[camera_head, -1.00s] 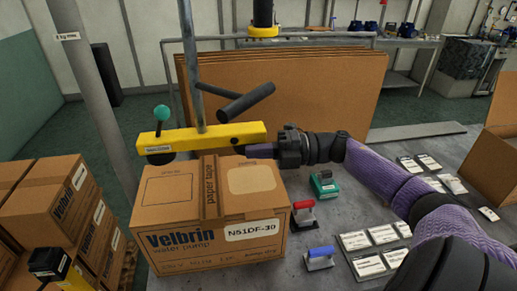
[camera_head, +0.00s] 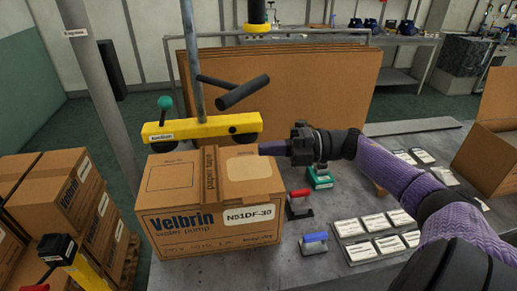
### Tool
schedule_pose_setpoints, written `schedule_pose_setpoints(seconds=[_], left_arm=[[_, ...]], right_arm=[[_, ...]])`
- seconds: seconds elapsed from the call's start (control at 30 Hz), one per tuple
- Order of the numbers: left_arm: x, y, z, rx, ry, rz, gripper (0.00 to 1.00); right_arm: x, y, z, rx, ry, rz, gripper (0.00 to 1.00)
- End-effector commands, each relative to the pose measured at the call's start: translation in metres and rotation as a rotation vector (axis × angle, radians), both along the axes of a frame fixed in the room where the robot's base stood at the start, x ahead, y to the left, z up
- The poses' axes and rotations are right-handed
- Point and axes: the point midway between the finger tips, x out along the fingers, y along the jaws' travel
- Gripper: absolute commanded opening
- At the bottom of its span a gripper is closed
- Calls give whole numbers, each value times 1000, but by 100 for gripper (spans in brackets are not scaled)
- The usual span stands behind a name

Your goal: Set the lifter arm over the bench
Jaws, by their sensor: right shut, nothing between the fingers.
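The lifter arm's yellow bar (camera_head: 202,128) hangs from a grey upright tube (camera_head: 191,60). It carries a green-knobbed lever (camera_head: 165,104), dark cups below and a dark T-shaped handle (camera_head: 240,93). In the picture the bar lies over the back edge of the Velbrin carton (camera_head: 206,222); the exact gap cannot be told. The carton stands on the grey bench (camera_head: 270,266). My right gripper (camera_head: 262,148) is shut and empty, just below and right of the bar's right end and above the carton's back right corner. It appears apart from the bar. My left gripper is not in view.
Red-handled (camera_head: 299,203), blue-handled (camera_head: 315,242) and green (camera_head: 320,178) tools lie right of the carton. Several label cards (camera_head: 390,244) lie further right. Cardboard sheets (camera_head: 300,90) stand behind. Stacked cartons (camera_head: 62,200) and a grey post (camera_head: 92,80) are left.

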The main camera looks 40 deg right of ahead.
Motion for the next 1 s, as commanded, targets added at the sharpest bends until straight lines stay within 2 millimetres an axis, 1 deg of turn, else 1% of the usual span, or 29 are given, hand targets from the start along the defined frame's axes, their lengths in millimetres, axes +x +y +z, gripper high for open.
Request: schedule_pose_setpoints(seconds=[0.03, 0.1, 0.2, 0.3, 0.37, 0.5, 1.0], left_arm=[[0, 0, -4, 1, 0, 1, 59], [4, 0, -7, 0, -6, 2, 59], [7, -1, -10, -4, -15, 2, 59], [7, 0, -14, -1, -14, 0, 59], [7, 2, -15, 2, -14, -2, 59], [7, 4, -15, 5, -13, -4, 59], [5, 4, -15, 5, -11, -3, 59]], right_arm=[[-5, -10, -3, -2, 4, -3, 0], [-12, -23, -4, -1, 5, -3, 0], [-21, -39, -3, 0, 3, 0, 0], [-26, -51, -4, 0, 3, 1, 0], [-29, -55, -3, 0, 3, 1, 0], [-31, -59, -2, 0, 2, 3, 0], [-31, -58, -2, 1, 3, 4, 0]])
